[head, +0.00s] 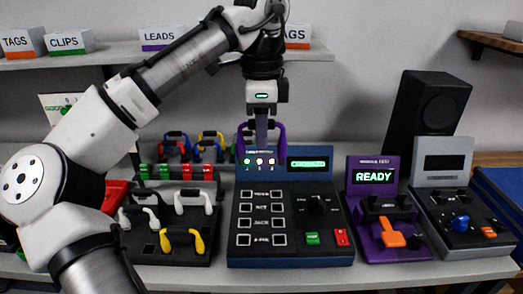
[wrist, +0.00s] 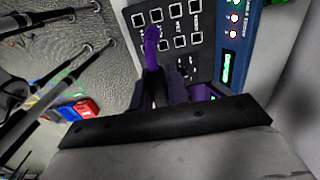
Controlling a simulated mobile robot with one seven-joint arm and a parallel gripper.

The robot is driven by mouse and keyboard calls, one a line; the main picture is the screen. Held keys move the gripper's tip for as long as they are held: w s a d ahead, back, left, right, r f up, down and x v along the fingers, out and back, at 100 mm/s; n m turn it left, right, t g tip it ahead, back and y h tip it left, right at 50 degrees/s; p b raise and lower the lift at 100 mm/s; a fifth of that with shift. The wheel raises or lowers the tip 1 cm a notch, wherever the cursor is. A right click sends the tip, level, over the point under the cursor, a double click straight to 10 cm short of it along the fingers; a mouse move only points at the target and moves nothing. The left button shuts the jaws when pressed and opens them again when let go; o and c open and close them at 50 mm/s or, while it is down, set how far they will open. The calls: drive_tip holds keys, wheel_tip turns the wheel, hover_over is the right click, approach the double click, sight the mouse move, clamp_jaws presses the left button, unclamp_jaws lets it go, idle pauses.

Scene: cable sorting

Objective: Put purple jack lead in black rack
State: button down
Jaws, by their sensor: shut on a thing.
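My gripper (head: 262,135) points down above the back edge of the blue-and-black test panel (head: 290,222). It is shut on a purple lead (head: 281,130), whose curved handle shows on both sides of the fingers. In the wrist view the purple lead (wrist: 152,45) stands out past the jaws, over the panel. A black rack (head: 165,250) at the left of the panel holds white leads (head: 192,200) and yellow leads (head: 183,240). Behind it, another dark rack (head: 178,182) has green and red clips, with blue, yellow and red handles behind.
A purple unit (head: 365,225) reading READY and a grey unit (head: 449,215) stand right of the panel. A black speaker (head: 428,112) is behind them. A shelf (head: 110,60) with labelled boxes runs along the wall. A red bin (head: 115,193) is partly hidden by my arm.

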drive_tip(key=shift+r+p, duration=0.55)
drive_tip(key=shift+r, duration=0.3)
drive_tip(key=shift+r+p, duration=1.2)
drive_tip(key=shift+p, duration=0.9)
drive_tip(key=shift+f, duration=0.15)
